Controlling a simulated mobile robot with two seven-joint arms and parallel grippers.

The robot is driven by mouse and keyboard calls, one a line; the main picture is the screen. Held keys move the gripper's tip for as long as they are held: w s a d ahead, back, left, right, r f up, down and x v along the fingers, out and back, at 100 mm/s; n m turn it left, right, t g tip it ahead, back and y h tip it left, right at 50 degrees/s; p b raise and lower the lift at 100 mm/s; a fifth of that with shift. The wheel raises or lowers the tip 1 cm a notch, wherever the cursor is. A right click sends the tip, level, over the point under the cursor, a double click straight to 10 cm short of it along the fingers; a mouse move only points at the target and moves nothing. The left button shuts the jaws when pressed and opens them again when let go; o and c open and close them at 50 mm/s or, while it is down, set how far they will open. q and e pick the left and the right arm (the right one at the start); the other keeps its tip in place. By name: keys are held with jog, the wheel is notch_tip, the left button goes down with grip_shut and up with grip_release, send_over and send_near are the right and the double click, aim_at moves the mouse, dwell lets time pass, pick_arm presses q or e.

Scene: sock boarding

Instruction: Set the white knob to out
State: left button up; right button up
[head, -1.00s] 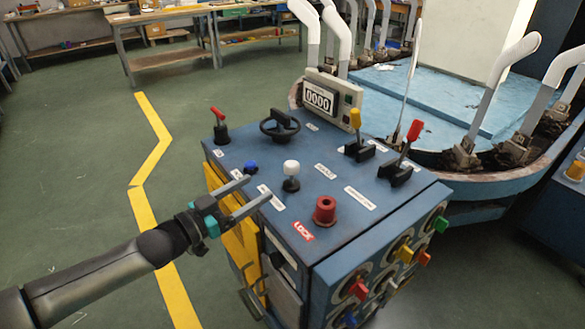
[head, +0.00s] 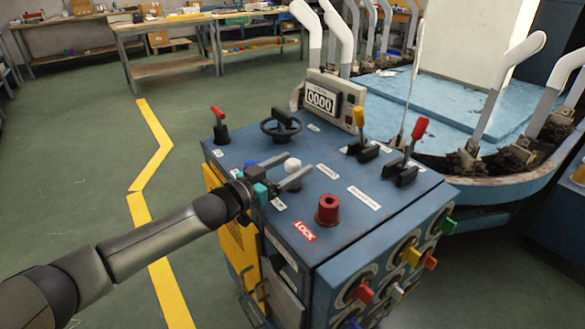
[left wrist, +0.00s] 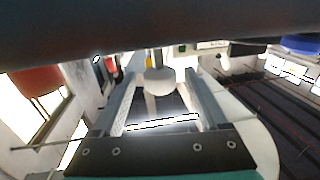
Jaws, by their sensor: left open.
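The white knob (head: 292,164) stands on the blue control box's top panel (head: 285,240), left of the red lock cylinder (head: 327,208). My left gripper (head: 290,172) is open at the knob, with its fingers pointing toward it. In the left wrist view the knob (left wrist: 160,80) shows between the two open fingers (left wrist: 158,88), near their tips. I cannot tell whether either finger touches it. The gripper partly hides the knob's base in the head view. My right gripper is not in view.
A blue knob (head: 250,163) is close behind the left gripper. A black handwheel (head: 281,126), a red lever (head: 219,116), a yellow lever (head: 358,117) and another red lever (head: 418,130) stand on the panel. A counter (head: 320,99) reads 0000.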

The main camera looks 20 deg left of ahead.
pick_arm(q)
jog(key=shift+w+d, duration=0.15)
jog(key=shift+w, duration=0.15)
grip_shut()
dwell(0.6)
dwell(0.8)
